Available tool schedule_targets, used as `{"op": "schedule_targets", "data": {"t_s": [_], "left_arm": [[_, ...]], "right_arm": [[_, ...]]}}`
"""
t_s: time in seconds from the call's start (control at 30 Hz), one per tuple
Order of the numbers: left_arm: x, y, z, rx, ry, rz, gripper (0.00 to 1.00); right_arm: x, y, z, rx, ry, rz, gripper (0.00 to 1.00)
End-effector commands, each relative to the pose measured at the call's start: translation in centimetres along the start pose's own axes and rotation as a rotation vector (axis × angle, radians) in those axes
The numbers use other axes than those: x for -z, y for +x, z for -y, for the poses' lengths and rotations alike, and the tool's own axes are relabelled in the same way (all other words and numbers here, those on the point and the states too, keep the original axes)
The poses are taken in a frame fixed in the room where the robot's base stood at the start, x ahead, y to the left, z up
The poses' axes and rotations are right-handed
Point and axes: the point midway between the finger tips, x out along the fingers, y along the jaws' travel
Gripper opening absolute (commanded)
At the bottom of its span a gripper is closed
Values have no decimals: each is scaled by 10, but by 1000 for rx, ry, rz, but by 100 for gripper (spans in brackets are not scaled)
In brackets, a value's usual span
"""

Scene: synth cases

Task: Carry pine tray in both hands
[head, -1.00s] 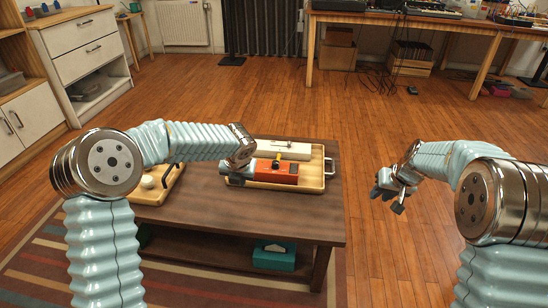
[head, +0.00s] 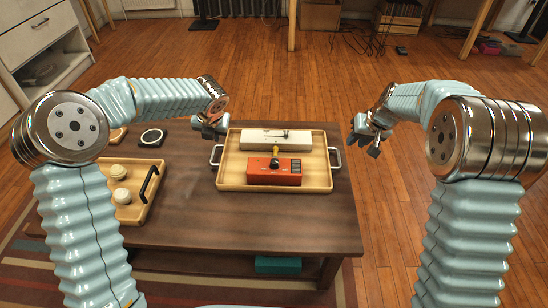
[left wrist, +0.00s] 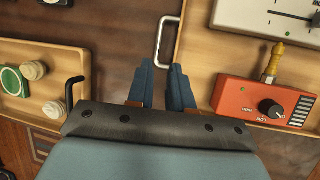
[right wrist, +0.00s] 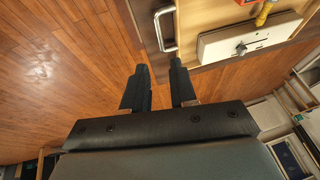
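The pine tray (head: 319,172) lies flat on the dark wooden table, with a metal handle at its left end (head: 213,157) and another at its right end (head: 337,158). It holds a white box with a slider (head: 265,140) and a red box with a black knob (head: 275,175). My left gripper (head: 211,127) is open and empty above the tray's left side; the left wrist view shows the left handle (left wrist: 160,42) just beyond its fingers. My right gripper (head: 364,137) is open and empty, off the right side; the right wrist view shows the right handle (right wrist: 160,30) beyond its fingertips.
A smaller wooden tray (head: 141,212) with a black handle and round cream pieces stands left on the table (head: 190,215). Open wooden floor (head: 400,240) lies right of the table.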

Motion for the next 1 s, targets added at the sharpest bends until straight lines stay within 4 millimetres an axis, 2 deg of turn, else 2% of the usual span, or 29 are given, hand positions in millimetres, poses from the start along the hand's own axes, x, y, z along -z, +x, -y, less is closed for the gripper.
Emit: {"op": "schedule_targets", "data": {"t_s": [0.23, 0.7, 0.83, 1.0], "left_arm": [[0, 15, 0, -1, 0, -3, 20], [1, 104, 0, 0, -2, -3, 20], [0, 122, 0, -1, -2, -1, 20], [0, 135, 0, 0, -2, 0, 20]], "right_arm": [[0, 15, 0, -1, 1, 1, 27], [0, 103, 0, -1, 0, 2, 27], [0, 122, 0, -1, -1, 1, 27], [0, 135, 0, 0, 0, 1, 27]]}}
